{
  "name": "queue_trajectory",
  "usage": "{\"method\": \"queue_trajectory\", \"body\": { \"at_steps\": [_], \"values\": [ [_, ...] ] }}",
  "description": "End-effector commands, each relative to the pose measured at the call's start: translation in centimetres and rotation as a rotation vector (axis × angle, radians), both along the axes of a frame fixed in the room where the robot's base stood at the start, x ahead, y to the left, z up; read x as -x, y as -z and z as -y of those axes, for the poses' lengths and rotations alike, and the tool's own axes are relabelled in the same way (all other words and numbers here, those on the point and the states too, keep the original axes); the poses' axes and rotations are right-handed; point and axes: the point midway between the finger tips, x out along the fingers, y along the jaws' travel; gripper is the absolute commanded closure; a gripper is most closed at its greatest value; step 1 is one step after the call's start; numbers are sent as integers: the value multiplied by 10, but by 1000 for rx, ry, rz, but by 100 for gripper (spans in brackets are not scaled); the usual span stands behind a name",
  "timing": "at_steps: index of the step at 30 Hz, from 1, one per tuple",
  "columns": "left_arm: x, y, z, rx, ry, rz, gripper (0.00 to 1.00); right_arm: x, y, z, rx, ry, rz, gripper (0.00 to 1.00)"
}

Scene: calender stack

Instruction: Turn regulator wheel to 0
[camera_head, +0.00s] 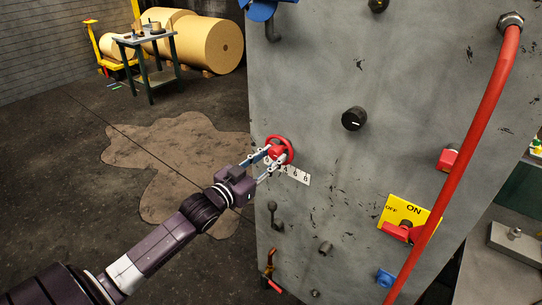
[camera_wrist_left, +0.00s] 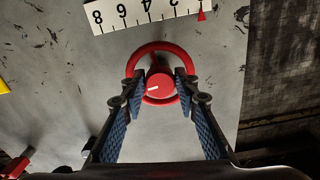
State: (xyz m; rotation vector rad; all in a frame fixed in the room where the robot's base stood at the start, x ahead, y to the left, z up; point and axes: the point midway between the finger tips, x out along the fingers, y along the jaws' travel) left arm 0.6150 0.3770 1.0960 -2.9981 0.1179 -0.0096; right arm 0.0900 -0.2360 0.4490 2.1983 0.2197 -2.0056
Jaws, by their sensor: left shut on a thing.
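The red regulator wheel (camera_head: 288,146) is on the grey panel's left part in the head view. In the left wrist view the wheel (camera_wrist_left: 160,49) shows as a red ring with a round hub bearing a white mark. My left gripper (camera_head: 268,161) is shut on the wheel, its blue-padded fingers (camera_wrist_left: 160,78) on either side of the hub. A white number scale (camera_wrist_left: 140,14) lies beside the wheel, with 8, 6 and 4 legible. A small red pointer (camera_wrist_left: 201,15) is at the scale's right end there; the digit by it is cut off. My right gripper is out of view.
The panel also carries a black knob (camera_head: 354,119), a yellow ON/OFF plate (camera_head: 393,213) with a red switch, a small lever (camera_head: 274,214) and a red pipe (camera_head: 462,150). Open floor (camera_head: 60,180) lies left. A small table (camera_head: 146,38) and paper rolls (camera_head: 212,45) stand behind.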

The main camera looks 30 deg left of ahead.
Motion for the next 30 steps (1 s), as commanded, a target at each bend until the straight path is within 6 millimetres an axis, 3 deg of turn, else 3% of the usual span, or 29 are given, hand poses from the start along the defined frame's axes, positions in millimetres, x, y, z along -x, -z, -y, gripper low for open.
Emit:
{"method": "queue_trajectory", "body": {
  "at_steps": [9, 25, 26, 30],
  "values": [
    [1, 3, 0, -116, 0, 2, 96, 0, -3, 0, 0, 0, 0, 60],
    [1, 4, -1, -138, 0, 4, 96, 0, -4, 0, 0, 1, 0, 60],
    [1, 4, -1, -138, 0, 4, 69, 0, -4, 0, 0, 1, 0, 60],
    [0, 3, -1, -137, 0, 6, 54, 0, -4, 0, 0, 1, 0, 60]
  ]
}}
